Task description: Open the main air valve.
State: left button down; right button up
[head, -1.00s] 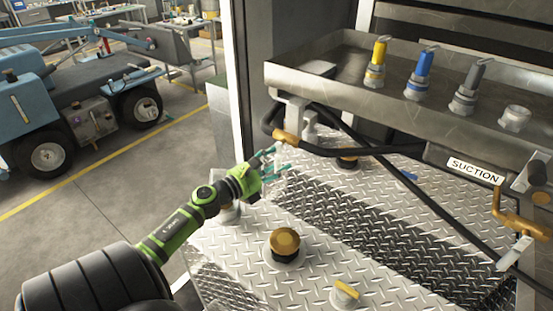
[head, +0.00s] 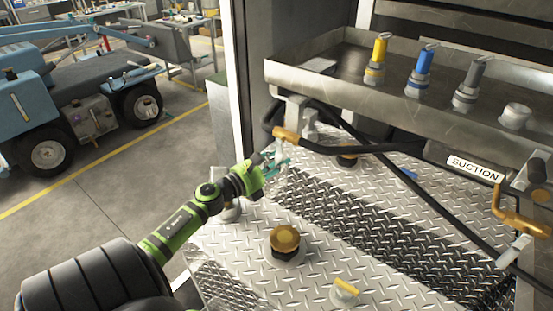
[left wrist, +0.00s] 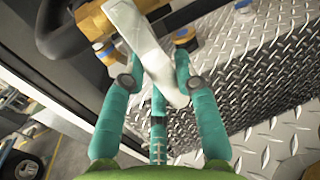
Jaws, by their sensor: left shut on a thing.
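The air valve is a brass body (head: 287,135) on a black hose below the left end of the metal tray. Its pale lever handle (left wrist: 148,45) runs down from the brass body (left wrist: 92,22) in the left wrist view. In the head view the handle (head: 281,151) hangs below the brass body, partly hidden by the fingers. My left gripper (head: 272,160) has its teal fingers around the lever, which lies between the fingers in the left wrist view (left wrist: 160,82). My right gripper is not in view.
The metal tray (head: 340,83) with yellow (head: 376,60), blue (head: 419,72) and grey (head: 468,84) capped fittings juts out above the valve. Black hoses cross the diamond-plate top (head: 230,255). A brass cap (head: 285,239) stands near my left forearm. Open floor lies left.

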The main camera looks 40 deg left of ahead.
pick_arm(q)
jog(key=d+r+n+t+y+p, duration=0.2)
jog(key=d+n, duration=0.4)
jog(key=n, duration=1.2)
jog(key=shift+w+r+y, duration=0.35)
jog(key=shift+r+y, duration=0.35)
jog(key=shift+r, duration=0.6)
jog(key=c, duration=0.9)
grip_release()
